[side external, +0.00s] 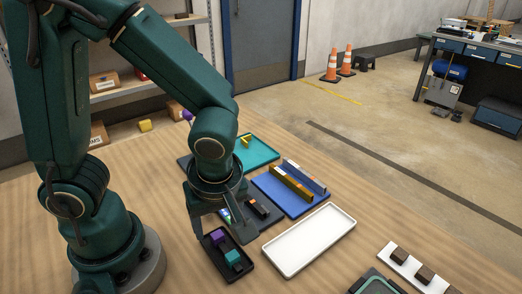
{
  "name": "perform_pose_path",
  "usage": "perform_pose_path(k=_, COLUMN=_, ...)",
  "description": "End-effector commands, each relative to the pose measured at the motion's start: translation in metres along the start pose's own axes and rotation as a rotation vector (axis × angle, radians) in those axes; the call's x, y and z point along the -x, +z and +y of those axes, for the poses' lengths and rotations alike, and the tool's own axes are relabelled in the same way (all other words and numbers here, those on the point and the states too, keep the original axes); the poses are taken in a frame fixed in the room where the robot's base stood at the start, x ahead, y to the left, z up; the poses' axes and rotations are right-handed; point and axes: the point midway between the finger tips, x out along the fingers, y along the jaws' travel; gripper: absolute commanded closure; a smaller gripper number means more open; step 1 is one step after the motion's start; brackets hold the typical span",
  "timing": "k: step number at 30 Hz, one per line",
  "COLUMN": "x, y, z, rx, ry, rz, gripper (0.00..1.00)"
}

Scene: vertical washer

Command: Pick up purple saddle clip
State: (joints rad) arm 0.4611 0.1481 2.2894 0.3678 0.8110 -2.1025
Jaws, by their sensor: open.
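The purple saddle clip (218,238) looks like a small purple block. It sits in the far-left part of a small black tray (247,269) on the wooden table. A teal block (233,258) lies in the same tray, just nearer the camera. My gripper (213,226) is open and points down over the far-left end of this tray, close to the purple clip. One finger shows at the left of the clip; the other is hard to make out. I cannot tell whether the fingers touch the clip. A second purple piece (187,115) lies far back, partly behind my arm.
An empty white tray (310,240) lies to the right. A blue tray (290,192) with long bars, a dark tray (268,217) with small parts and a teal tray (258,152) stand behind. A white strip with brown blocks (412,266) is at front right.

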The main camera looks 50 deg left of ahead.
Motion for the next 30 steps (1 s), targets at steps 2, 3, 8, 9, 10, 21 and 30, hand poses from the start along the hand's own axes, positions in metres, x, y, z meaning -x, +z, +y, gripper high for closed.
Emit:
perform_pose_path(k=2, x=-0.011, y=0.000, z=-0.002, rx=0.001, ry=-0.008, rz=-0.001, gripper=0.34)
perform_pose_path(k=3, x=-0.016, y=0.000, z=-0.001, rx=0.000, ry=-0.006, rz=0.001, gripper=0.34)
perform_pose_path(k=8, x=-0.029, y=0.000, z=-0.001, rx=0.002, ry=-0.004, rz=0.000, gripper=0.34)
perform_pose_path(k=9, x=-0.031, y=0.000, z=-0.001, rx=0.002, ry=-0.003, rz=-0.001, gripper=0.34)
perform_pose_path(k=10, x=-0.032, y=0.000, z=-0.001, rx=0.002, ry=-0.002, rz=-0.001, gripper=0.34)
perform_pose_path(k=21, x=-0.034, y=0.000, z=0.000, rx=0.002, ry=0.001, rz=-0.003, gripper=0.61)
perform_pose_path(k=30, x=-0.034, y=0.000, z=0.000, rx=0.002, ry=0.002, rz=-0.004, gripper=1.00)
